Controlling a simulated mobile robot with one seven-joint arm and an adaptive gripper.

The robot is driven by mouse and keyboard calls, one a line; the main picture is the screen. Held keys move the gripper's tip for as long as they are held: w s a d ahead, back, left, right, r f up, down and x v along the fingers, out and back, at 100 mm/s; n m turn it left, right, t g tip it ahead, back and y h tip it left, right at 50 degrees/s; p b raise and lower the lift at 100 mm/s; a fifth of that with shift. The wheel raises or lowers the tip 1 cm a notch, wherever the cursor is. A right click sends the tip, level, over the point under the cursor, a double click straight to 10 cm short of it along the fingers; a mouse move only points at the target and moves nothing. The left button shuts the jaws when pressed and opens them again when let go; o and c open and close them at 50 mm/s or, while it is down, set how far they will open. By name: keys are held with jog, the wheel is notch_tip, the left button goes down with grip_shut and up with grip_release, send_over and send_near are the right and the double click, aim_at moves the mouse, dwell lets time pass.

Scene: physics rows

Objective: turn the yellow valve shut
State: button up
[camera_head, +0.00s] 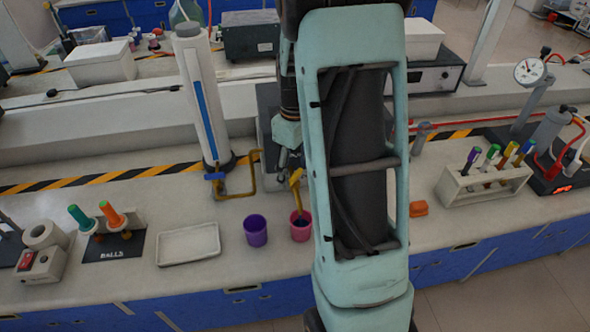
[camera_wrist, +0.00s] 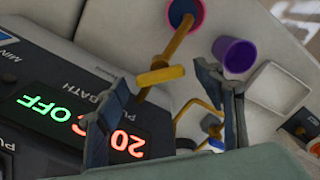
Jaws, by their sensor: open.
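The yellow valve handle (camera_wrist: 161,76) sits on a brass pipe in the wrist view, lying across the pipe at an angle. It also shows in the head view (camera_head: 297,178), partly beside my arm. The pipe's spout ends over a pink cup (camera_head: 301,226), whose inside looks dark blue in the wrist view (camera_wrist: 184,13). My gripper (camera_wrist: 168,83) is open and empty, with one finger to each side of the handle in the wrist view. The handle appears beyond the fingertips; I cannot tell the exact gap. In the head view my gripper (camera_head: 290,157) is small and partly hidden.
A bath unit (camera_wrist: 75,85) with a lit display stands close to the left finger. A blue-handled valve (camera_head: 215,177) on another brass pipe is to the left. A purple cup (camera_head: 255,230) and a white tray (camera_head: 188,244) stand in front.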

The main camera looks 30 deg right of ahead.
jog(key=shift+f, duration=0.15)
jog(key=shift+c, duration=0.3)
jog(key=c, duration=1.1)
jog(key=shift+m, duration=0.4)
jog(key=m, duration=0.3)
jog(key=shift+m, duration=2.6)
jog(key=o, duration=1.2)
jog(key=shift+c, duration=0.2)
